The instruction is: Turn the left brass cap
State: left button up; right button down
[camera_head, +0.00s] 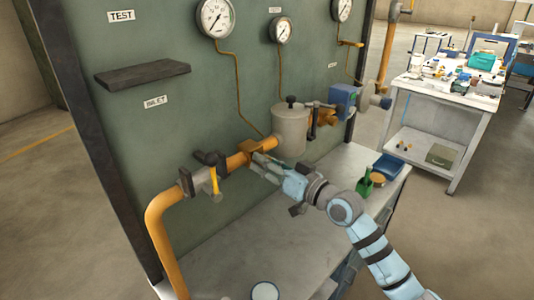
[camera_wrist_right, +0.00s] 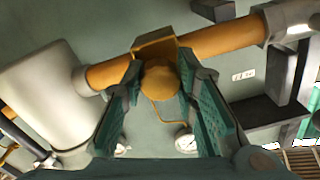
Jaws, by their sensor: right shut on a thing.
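The left brass cap (camera_head: 252,147) sits on the orange pipe, just left of the grey canister. In the right wrist view the round brass cap (camera_wrist_right: 160,83) stands out from its square brass body, between my fingers. My right gripper (camera_head: 262,163) reaches in from the lower right and is shut on the cap. In the wrist view its two green-padded fingers (camera_wrist_right: 163,85) flank the cap on both sides. The finger pads partly hide the cap's sides. My left gripper is not in view.
The grey canister (camera_head: 290,131) stands close right of the cap. Gauges (camera_head: 216,17) hang above on the green panel. A green bottle (camera_head: 364,187) and blue tray (camera_head: 388,167) stand at the bench's right. The bench front is mostly clear.

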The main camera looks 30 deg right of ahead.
jog(key=m+p, duration=0.2)
jog(key=shift+r+m, duration=0.2)
jog(key=shift+m, duration=0.2)
jog(key=m+p, duration=0.2)
jog(key=m, duration=0.1)
jog(key=shift+m, duration=0.3)
jog(key=m+p, duration=0.2)
jog(key=m, duration=0.3)
jog(key=shift+f, duration=0.1)
jog(key=shift+m+p, duration=0.3)
jog(key=c, duration=1.2)
grip_release()
jog(key=shift+c, duration=0.2)
